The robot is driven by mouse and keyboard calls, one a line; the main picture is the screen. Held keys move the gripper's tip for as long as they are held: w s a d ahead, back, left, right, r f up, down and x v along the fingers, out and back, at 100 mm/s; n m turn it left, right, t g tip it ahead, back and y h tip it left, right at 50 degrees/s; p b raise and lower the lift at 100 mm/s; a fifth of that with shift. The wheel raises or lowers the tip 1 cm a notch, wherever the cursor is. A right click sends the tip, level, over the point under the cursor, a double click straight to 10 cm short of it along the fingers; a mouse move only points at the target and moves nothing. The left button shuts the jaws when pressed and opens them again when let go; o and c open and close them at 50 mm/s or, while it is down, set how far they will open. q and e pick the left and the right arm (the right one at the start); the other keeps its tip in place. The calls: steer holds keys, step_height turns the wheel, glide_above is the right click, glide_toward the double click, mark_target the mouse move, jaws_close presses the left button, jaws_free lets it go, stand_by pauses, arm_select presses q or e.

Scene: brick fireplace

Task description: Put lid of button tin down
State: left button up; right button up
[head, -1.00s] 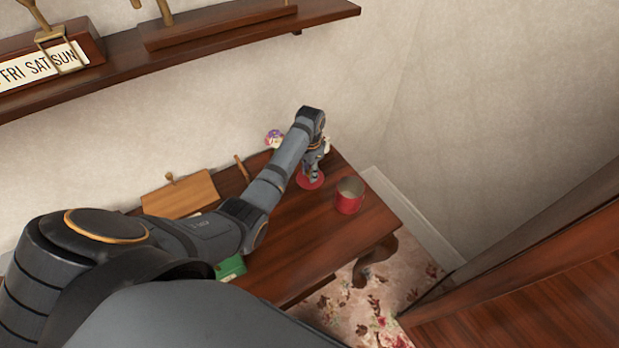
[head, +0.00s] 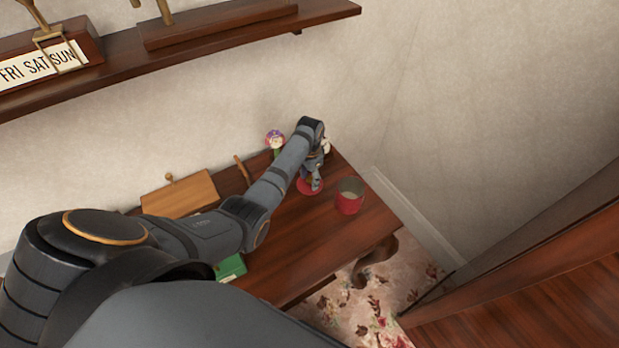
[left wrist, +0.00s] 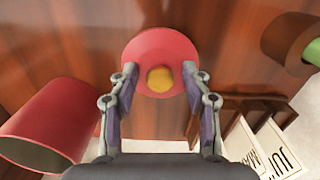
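The red lid (head: 303,188) with a yellow knob (left wrist: 159,80) lies by the wooden table's back right part, left of the red button tin (head: 349,202). The tin is upright and open at the top; it also shows in the left wrist view (left wrist: 45,125). My left gripper (head: 315,184) is right above the lid. In the left wrist view its two fingers (left wrist: 161,84) are spread wide, with the knob between them and a gap on each side. The contact between lid and table is hidden. My right gripper is not in view.
A figurine (head: 275,140) stands behind my left wrist. Calendar blocks (left wrist: 245,148) show at the wrist view's lower right. A wall shelf (head: 200,45) hangs above.

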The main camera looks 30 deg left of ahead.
mark_target(310, 178)
arm_select(q)
step_height(310, 178, up, 12)
steer(key=shift+r, duration=0.15)
stand_by(0.4)
stand_by(0.3)
